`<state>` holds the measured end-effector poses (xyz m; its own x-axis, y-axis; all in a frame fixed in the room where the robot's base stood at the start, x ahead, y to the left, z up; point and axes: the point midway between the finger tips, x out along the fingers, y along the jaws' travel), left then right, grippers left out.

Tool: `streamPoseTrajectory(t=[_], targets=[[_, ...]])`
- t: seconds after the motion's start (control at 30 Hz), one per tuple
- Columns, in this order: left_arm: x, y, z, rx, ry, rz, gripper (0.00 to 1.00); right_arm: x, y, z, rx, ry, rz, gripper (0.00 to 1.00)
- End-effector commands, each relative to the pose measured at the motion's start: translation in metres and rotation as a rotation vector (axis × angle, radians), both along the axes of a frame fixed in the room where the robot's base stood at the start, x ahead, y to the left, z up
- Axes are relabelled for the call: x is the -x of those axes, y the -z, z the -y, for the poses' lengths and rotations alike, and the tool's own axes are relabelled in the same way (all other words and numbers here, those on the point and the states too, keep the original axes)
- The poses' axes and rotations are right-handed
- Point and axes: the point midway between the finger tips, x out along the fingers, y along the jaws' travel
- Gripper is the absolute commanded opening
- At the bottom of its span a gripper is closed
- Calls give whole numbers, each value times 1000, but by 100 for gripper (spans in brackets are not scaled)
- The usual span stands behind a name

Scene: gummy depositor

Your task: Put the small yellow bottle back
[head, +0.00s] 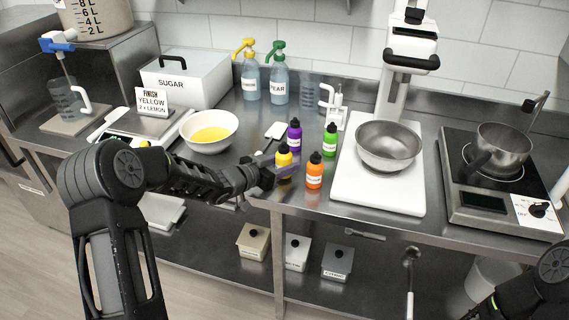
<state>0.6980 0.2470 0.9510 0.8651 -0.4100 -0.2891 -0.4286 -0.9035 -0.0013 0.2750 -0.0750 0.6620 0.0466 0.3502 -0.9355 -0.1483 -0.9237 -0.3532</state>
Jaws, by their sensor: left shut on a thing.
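The small yellow bottle (284,158) with a black cap stands upright at the front middle of the steel counter. It is beside a purple bottle (294,136), an orange bottle (314,172) and a green bottle (330,141). My left gripper (276,170) reaches in from the left and is shut on the yellow bottle, low on its body. The gripper hides part of the bottle's lower side, and I cannot tell whether its base touches the counter. My right arm shows only at the lower right corner; its gripper is out of view.
A white bowl of yellow liquid (209,131) stands left of the bottles. A white mixer base (379,185) with a steel bowl (389,146) stands close on the right. A hotplate with a pot (500,147) is at far right.

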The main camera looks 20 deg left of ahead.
Motion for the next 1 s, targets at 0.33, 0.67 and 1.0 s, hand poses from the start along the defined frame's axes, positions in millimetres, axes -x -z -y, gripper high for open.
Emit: streamPoseTrajectory(t=[0.33,0.67,1.0], targets=[[0,7,0,0,0,1,0,0,6,0,0,0,0,0],[0,13,0,0,0,1,0,0,11,0,0,0,0,0],[0,12,0,0,0,0,68,0,10,0,0,0,0,0]])
